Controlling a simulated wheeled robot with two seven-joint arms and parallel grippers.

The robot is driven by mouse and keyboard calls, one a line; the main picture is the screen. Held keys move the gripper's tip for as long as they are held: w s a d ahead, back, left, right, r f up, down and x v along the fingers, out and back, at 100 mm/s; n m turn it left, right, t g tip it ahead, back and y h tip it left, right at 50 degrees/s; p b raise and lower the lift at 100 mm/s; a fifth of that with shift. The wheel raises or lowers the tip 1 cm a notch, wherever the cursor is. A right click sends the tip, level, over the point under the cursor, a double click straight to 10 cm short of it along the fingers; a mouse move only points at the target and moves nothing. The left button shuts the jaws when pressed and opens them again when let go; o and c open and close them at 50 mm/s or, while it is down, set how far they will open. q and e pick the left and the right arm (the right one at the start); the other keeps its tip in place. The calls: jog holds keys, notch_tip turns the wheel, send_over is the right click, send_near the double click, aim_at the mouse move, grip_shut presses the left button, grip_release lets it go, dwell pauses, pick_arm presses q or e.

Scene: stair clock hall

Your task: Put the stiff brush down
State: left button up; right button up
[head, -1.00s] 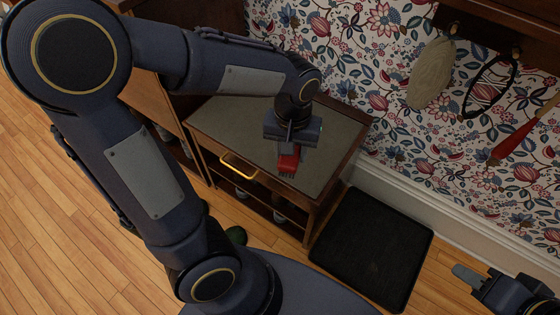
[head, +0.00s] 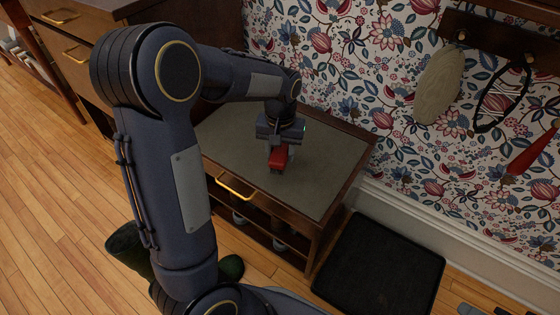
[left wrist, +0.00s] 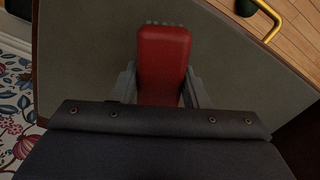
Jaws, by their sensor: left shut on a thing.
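The stiff brush (head: 278,158) has a red body. It also shows in the left wrist view (left wrist: 164,62), with a greyish edge at its far end. My left gripper (head: 279,149) is shut on it, with a grey finger on each side in the left wrist view (left wrist: 160,88). The brush is over the grey-green top of a wooden cabinet (head: 318,188). I cannot tell whether it touches that top. Only small grey parts of my right gripper (head: 484,310) show at the bottom right edge; its jaws are mostly cut off.
The cabinet top is otherwise clear. Its front has a brass handle (head: 235,188) and shelves below. A black tray (head: 380,265) lies on the floor to the right. A pale mitt-like thing (head: 438,85) and a red-handled thing (head: 532,152) hang on the wall. Dark green boots (head: 128,250) stand front left.

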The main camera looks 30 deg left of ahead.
aim_at(280, 158)
pick_arm(q)
jog(key=shift+w+a+f, duration=0.15)
jog(key=shift+w+f, duration=0.05)
jog(key=shift+f, duration=0.2)
jog(key=shift+w+a+f+b, duration=0.1)
jog(key=shift+f+b, duration=0.7)
jog(key=shift+f, duration=0.75)
jog(key=shift+f, duration=0.15)
jog(key=o, duration=0.9)
